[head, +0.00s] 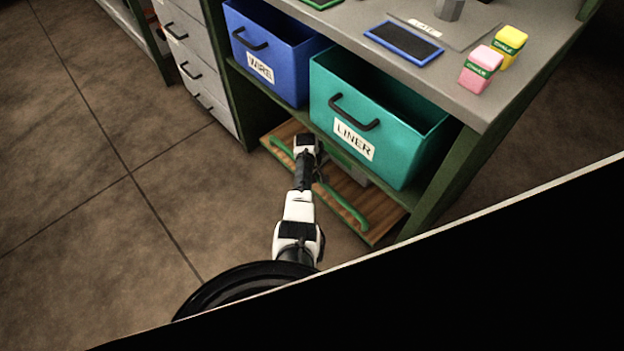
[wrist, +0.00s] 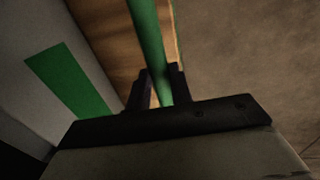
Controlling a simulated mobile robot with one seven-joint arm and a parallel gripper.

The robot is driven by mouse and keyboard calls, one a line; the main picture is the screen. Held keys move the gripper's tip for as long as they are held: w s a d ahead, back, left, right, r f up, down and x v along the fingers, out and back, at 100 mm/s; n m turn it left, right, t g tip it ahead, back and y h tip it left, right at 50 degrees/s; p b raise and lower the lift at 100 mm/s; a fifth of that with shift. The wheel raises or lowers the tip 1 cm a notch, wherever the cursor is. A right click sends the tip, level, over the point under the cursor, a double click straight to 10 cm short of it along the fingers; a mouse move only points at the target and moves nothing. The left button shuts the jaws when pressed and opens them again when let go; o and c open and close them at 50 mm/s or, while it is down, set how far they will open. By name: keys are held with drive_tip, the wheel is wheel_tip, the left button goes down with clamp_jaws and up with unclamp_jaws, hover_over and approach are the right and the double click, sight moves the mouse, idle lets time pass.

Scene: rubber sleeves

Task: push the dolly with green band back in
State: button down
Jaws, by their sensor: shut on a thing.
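The dolly is a low wooden board (head: 382,217) under the workbench, with a green bar handle (head: 343,207) along its front edge. In the wrist view the wooden deck (wrist: 105,35) shows beside the green handle (wrist: 147,30). A pale box with a green band (wrist: 68,80) stands on the deck at the left. My gripper (wrist: 160,85) is shut on the green handle, one dark finger on each side. In the head view my arm covers the middle of the handle, and the fingertips are hidden.
A teal LINER bin (head: 390,130) and a blue WIRE bin (head: 270,50) sit on the shelf above the dolly. A green bench leg (head: 440,185) stands at right and grey drawers (head: 195,65) at left. The tiled floor (head: 110,190) in front is clear.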

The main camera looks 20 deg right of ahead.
drive_tip(key=shift+w+d+r, duration=0.1)
drive_tip(key=shift+d, duration=0.15)
drive_tip(key=c, duration=1.3)
unclamp_jaws()
drive_tip(key=shift+d, duration=0.1)
drive_tip(key=shift+o, duration=0.2)
